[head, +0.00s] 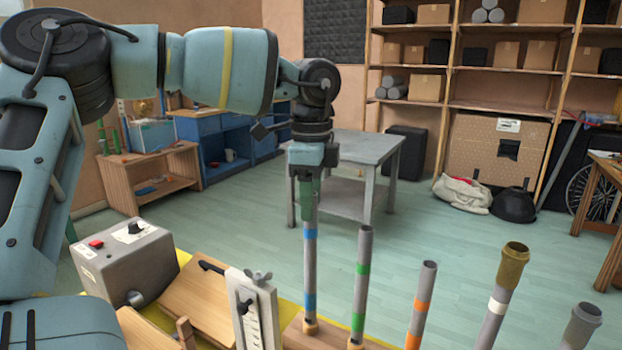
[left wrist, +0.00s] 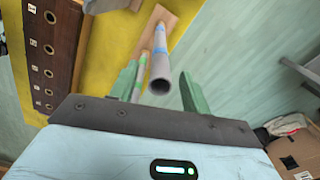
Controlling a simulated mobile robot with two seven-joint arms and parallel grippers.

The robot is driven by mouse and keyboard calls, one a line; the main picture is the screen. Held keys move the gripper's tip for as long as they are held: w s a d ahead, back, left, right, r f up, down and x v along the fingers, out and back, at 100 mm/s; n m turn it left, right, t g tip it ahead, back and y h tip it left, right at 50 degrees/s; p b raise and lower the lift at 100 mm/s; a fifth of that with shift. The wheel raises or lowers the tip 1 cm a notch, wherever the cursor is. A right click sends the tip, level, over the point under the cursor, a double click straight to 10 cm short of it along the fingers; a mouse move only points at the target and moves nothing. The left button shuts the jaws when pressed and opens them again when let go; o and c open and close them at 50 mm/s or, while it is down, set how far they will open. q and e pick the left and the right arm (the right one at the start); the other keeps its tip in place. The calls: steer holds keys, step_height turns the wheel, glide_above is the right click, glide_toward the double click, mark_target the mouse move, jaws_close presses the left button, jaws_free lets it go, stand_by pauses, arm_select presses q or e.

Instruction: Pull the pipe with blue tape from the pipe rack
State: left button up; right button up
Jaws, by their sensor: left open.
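The pipe with blue tape (head: 310,258) is a grey tube with two blue bands, upright in the wooden pipe rack (head: 378,346). My left gripper (head: 308,200) points down over its top end. In the left wrist view, the open mouth of the blue-taped pipe (left wrist: 161,84) shows between the two green fingers of my left gripper (left wrist: 160,88). The fingers are open, with a visible gap on the right side. In the head view the fingers hide the pipe's top. My right gripper is not in view.
A green-taped pipe (head: 361,275) stands close to the right. Farther right are an orange-taped pipe (head: 421,302), a white-banded pipe with a brown top (head: 498,298) and a grey pipe (head: 580,328). A grey box with a red button (head: 128,262) stands left. Above the pipes is free room.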

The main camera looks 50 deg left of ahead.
arm_select(q)
steer(key=shift+f, duration=1.9)
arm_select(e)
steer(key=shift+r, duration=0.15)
arm_select(q)
jaws_close()
